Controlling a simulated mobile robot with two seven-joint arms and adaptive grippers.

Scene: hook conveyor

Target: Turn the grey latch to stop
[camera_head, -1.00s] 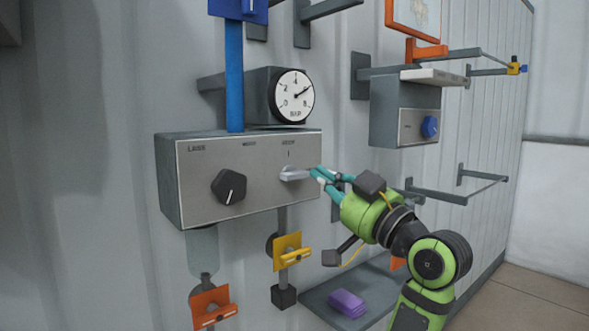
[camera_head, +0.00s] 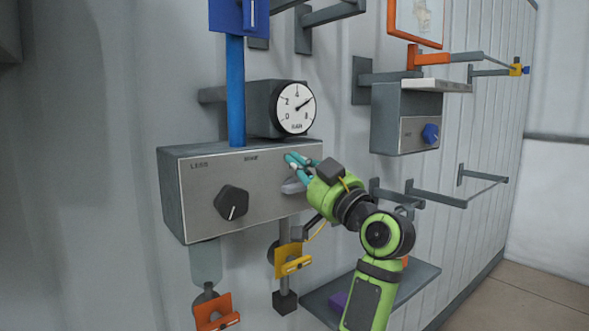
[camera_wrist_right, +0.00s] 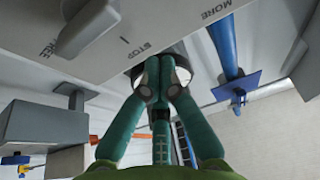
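The grey latch (camera_head: 292,186) sits at the right end of a grey control box's front panel, partly behind my right gripper. In the right wrist view the latch (camera_wrist_right: 90,28) is at the upper left, apart from the fingers; its narrow end lies near the FREE label, and the STOP label (camera_wrist_right: 140,50) is to its right. My right gripper (camera_head: 291,160) has teal fingers just above the latch, close to the panel. In the wrist view its fingertips (camera_wrist_right: 160,72) meet with nothing seen between them. My left gripper is not in view.
The control box (camera_head: 205,170) also carries a black knob (camera_head: 231,203). A round gauge (camera_head: 294,108) and a blue post (camera_head: 235,90) stand above it. A yellow tag (camera_head: 293,260) hangs below. A box with a blue knob (camera_head: 430,134) is at the right, above empty brackets.

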